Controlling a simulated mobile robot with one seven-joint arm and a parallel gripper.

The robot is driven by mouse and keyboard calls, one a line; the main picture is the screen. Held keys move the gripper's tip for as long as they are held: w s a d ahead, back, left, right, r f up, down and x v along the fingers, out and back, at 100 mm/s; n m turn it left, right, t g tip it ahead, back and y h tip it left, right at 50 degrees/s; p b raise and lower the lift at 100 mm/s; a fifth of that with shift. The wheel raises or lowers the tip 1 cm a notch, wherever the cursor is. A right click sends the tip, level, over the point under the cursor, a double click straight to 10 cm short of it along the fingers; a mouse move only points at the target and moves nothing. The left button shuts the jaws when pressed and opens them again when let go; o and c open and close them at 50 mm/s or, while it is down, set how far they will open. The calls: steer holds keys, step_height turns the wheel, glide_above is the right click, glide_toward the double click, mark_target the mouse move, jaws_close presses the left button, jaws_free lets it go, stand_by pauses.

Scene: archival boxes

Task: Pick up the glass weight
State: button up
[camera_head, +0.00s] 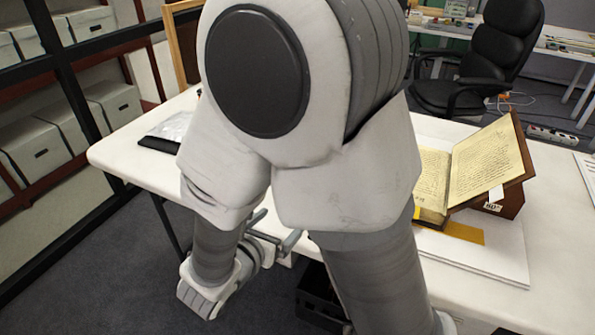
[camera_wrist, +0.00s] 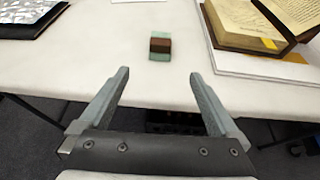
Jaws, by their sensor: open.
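A small block (camera_wrist: 160,46), pale green at both ends with a brown band across the middle, sits on the white table (camera_wrist: 95,60) in the wrist view. It may be the glass weight; I cannot tell its material. My gripper (camera_wrist: 159,74) is open and empty, its two fingers pointing toward the block, which appears beyond the fingertips and roughly centred between them. In the head view my gripper (camera_head: 273,229) shows low near the table's front edge, partly covered by my arm. The block is not visible in the head view.
An open book (camera_head: 487,165) rests on a wooden stand at the right, over a white board (camera_head: 500,262). A dark tray with a clear wrapped item (camera_wrist: 25,14) lies at the left. Table around the block is clear. A dark crate (camera_head: 318,300) stands below the table.

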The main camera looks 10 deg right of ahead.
steer(key=b+x, duration=0.3)
steer(key=x, duration=0.8)
steer(key=shift+w+d+f, duration=0.1)
steer(key=shift+r+b+x, duration=0.15)
steer(key=shift+b+x, duration=0.4)
steer(key=shift+x, duration=0.95)
steer(key=shift+r+b+x, duration=0.2)
steer(key=shift+b+x, duration=0.35)
steer(key=shift+x, duration=0.95)
steer(key=shift+d, duration=0.1)
jaws_close()
